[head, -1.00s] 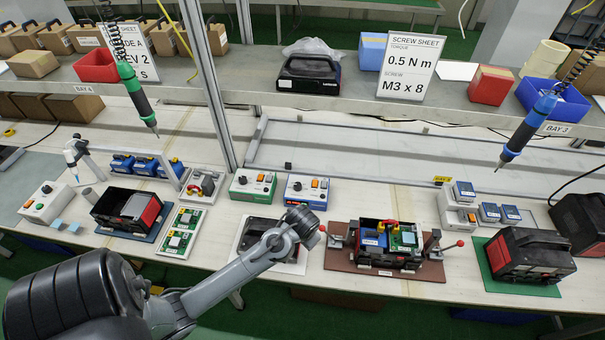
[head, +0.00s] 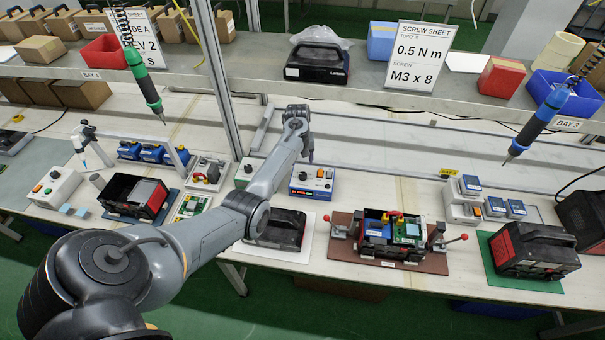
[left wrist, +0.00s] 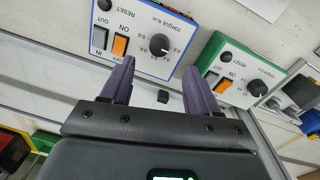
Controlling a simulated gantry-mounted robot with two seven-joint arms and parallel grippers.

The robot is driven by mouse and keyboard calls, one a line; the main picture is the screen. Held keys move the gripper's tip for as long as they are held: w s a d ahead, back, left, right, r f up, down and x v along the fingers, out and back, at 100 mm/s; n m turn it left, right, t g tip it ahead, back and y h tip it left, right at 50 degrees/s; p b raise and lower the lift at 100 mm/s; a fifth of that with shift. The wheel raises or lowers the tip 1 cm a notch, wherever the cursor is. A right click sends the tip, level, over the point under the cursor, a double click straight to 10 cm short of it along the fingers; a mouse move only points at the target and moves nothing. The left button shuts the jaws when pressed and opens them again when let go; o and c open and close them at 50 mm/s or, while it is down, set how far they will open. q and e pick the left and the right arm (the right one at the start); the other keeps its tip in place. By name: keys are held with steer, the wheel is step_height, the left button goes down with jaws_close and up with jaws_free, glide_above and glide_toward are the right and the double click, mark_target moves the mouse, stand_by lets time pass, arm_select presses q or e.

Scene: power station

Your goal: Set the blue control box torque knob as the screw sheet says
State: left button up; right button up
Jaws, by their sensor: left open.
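The blue control box (head: 313,182) stands on the bench beside the green one. In the left wrist view the blue box (left wrist: 185,20) shows its black torque knob (left wrist: 159,44), an orange switch and a RESET button. I cannot read the knob's setting surely. The screw sheet (head: 420,57) on the shelf reads 0.5 N m, M3 x 8. My left gripper (head: 309,152) is above and behind the blue box in the head view. In the left wrist view its open fingers (left wrist: 158,70) are empty, with the knob beyond them. My right gripper is not in view.
The green control box (left wrist: 235,75) is close beside the blue one. A hanging blue screwdriver (head: 535,125) and green screwdriver (head: 144,82) flank the area. A fixture with a blue-and-black assembly (head: 390,232) stands in front to the right. The shelf edge (head: 380,98) runs behind.

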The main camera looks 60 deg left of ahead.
mark_target(303, 175)
arm_select(q)
steer(key=f+b, duration=0.1)
steer(key=f, duration=0.3)
steer(key=f+b, duration=0.1)
steer(key=f, duration=0.3)
steer(key=shift+w+d+f, duration=0.15)
steer(key=shift+w, duration=0.05)
steer(key=shift+c, duration=0.3)
steer(key=c, duration=1)
